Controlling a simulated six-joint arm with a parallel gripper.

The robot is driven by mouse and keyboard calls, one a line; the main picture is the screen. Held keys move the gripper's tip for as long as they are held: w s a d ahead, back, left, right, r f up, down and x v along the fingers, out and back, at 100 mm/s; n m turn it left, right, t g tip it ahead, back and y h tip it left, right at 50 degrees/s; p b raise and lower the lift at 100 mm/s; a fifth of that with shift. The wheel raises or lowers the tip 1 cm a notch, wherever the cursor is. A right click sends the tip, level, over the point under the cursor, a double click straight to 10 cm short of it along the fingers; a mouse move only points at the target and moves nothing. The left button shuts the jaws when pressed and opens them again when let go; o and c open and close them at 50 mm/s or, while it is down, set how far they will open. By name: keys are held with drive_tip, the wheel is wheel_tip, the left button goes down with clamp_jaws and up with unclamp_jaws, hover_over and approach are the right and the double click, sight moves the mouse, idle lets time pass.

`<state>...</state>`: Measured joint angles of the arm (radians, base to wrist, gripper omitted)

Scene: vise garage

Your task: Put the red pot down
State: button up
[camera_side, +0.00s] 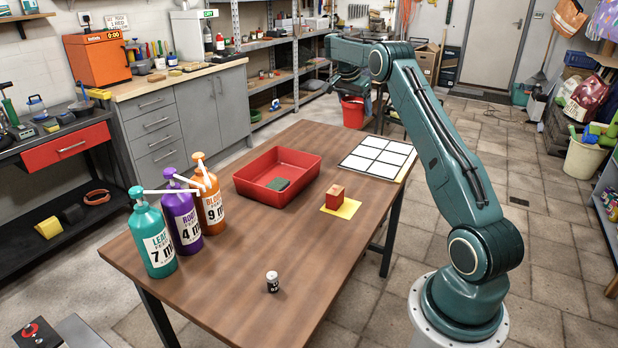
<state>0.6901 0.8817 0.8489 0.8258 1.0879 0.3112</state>
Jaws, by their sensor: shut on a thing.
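My gripper (350,90) is at the far end of my arm, high in the upper middle of the side view. It is small there, and its fingers are hard to make out. A red pot (353,112) shows directly below it, and my gripper is shut on it. The pot appears beyond the table's far edge in this view; its height above any surface cannot be told. On the wooden table (215,285), a reddish block-like thing (334,195) sits on a yellow square (347,209). A white sheet with a grid of squares (378,157) lies behind it.
A red tray (246,187) with a dark green item (278,184) stands mid-table. Teal (158,240), purple (182,222) and orange (210,203) pump bottles stand at the left. A small black-and-white can (272,282) is near the front. The table's front middle is largely clear.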

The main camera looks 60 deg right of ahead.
drive_tip(key=w+a+n, duration=0.1)
drive_tip(key=w+a, duration=0.3)
drive_tip(key=a, duration=0.6)
drive_tip(key=w+a, duration=0.4)
drive_tip(key=a, duration=0.6)
drive_tip(key=a+n+t, duration=0.1)
drive_tip(key=a+n, duration=0.1)
drive_tip(key=a, duration=1.5)
wheel_tip(320, 180, down, 15)
drive_tip(key=shift+s+f, duration=0.2)
drive_tip(key=shift+a+f, duration=0.1)
drive_tip(key=shift+f, duration=2.05)
drive_tip(key=shift+f, duration=0.15)
drive_tip(key=o, duration=1.1)
